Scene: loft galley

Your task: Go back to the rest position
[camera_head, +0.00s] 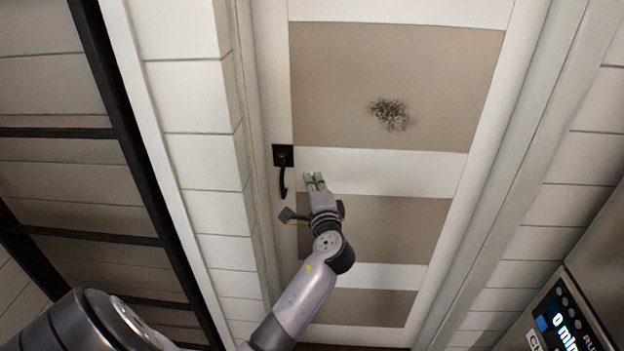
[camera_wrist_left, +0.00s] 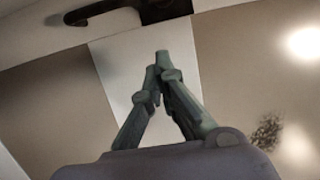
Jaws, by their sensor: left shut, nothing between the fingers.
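My left gripper (camera_head: 315,183) is raised in front of a closed door and points at its white middle band. It is beside the black door handle (camera_head: 284,172), a little to its right, and appears apart from it. In the left wrist view the two greenish fingers (camera_wrist_left: 161,62) meet at their tips with nothing between them. The handle also shows at the top of that view (camera_wrist_left: 115,12). My right gripper is in neither view.
The door (camera_head: 370,171) has beige panels and white bands, with a dark speckled patch (camera_head: 391,114) on the upper panel. White plank walls (camera_head: 205,150) flank it. A black-framed partition (camera_head: 125,130) stands at left. An appliance with a lit display (camera_head: 565,325) is at lower right.

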